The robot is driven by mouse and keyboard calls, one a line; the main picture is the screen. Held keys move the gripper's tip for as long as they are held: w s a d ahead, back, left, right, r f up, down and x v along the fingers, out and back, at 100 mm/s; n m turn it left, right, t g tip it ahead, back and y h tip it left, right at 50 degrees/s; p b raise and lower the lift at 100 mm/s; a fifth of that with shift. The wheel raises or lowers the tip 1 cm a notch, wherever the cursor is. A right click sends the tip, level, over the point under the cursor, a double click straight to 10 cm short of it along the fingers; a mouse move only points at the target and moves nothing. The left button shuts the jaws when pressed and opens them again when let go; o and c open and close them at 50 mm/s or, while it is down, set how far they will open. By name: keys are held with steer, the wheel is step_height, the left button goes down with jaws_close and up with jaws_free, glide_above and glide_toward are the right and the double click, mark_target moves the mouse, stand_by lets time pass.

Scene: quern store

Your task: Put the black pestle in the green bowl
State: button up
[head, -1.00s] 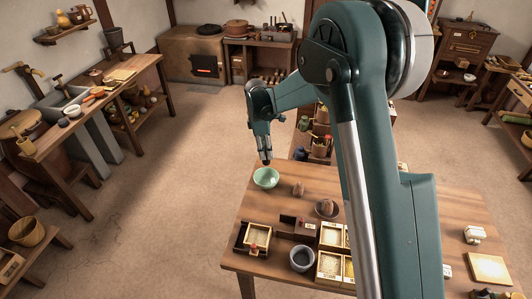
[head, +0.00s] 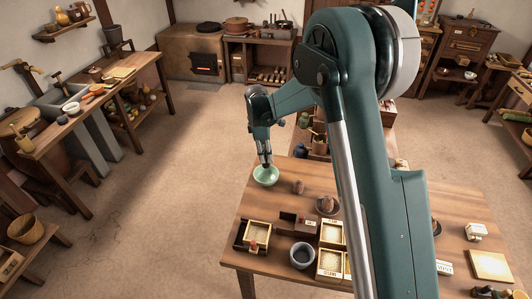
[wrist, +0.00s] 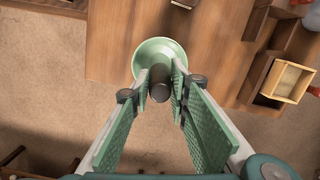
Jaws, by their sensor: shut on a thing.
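The green bowl (head: 264,178) stands near the far left corner of the table in the head view. In the wrist view the bowl (wrist: 148,49) lies just beyond my fingertips, its near part hidden behind them. My gripper (wrist: 160,85) is shut on the black pestle (wrist: 159,92), which shows as a dark rounded end between the green finger pads. In the head view my gripper (head: 266,163) is at the bowl, over its opening. The lower end of the pestle is hard to make out, and I cannot tell whether it touches the bowl.
A grey mortar (head: 302,255), a wooden box (head: 257,235) and a divided box (head: 331,262) stand at the table's front. A brown round object (head: 298,186) is right of the bowl. The table (head: 272,203) is bare between the bowl and the boxes.

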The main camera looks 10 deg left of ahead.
mark_target(266, 165)
steer(key=shift+f+b, duration=0.9)
steer(key=shift+f, duration=2.55)
steer(key=o, duration=1)
steer(key=shift+r+p, duration=0.9)
steer(key=shift+r, duration=2.65)
